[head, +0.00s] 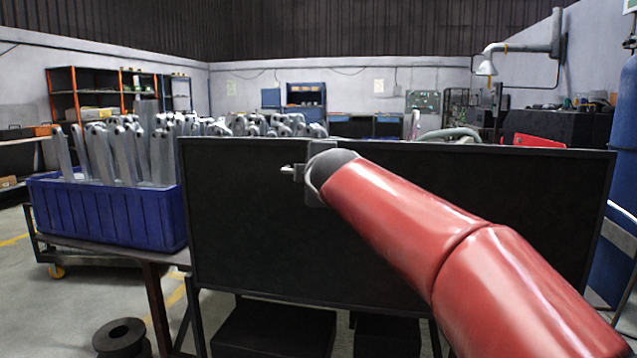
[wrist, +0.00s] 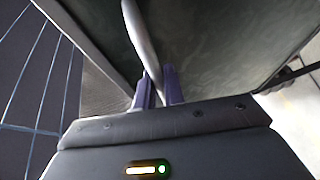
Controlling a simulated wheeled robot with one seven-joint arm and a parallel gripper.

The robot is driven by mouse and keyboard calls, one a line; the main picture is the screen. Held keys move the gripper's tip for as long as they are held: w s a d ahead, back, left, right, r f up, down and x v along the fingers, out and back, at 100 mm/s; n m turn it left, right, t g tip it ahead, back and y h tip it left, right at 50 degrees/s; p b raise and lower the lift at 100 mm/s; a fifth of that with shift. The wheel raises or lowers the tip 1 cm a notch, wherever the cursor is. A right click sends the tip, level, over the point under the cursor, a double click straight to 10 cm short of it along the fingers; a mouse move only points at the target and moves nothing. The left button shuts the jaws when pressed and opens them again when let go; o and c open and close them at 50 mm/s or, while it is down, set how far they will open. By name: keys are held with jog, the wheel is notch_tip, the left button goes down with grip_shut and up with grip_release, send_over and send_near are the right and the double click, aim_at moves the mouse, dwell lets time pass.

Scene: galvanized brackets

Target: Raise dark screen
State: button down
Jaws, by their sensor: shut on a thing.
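The dark screen (head: 245,225) is a wide black panel in a thin frame. It stands upright across the middle of the head view. My red arm reaches over it from the lower right and hides part of its right half. My gripper (wrist: 158,88) has its purple fingers closed on a pale, curved metal bar (wrist: 143,38), which looks like a handle. In the head view a small silver piece (head: 288,170) shows beside the arm's end, in front of the screen's upper part. The fingers are mostly hidden there. A dark surface fills the upper wrist view.
A blue crate (head: 110,215) full of galvanized brackets (head: 125,150) stands left of the screen. More brackets lie behind its top edge. A dark spool (head: 120,335) is on the floor at lower left. A blue cylinder (head: 612,190) stands at far right.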

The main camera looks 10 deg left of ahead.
jog(key=shift+r, duration=0.45)
jog(key=shift+r, duration=0.15)
jog(key=c, duration=1.5)
grip_release()
jog(key=shift+f, duration=0.2)
jog(key=shift+s, duration=0.15)
jog(key=v, duration=0.7)
jog(key=shift+s+d+b, duration=0.15)
jog(key=shift+b, duration=0.15)
jog(key=shift+r, duration=0.1)
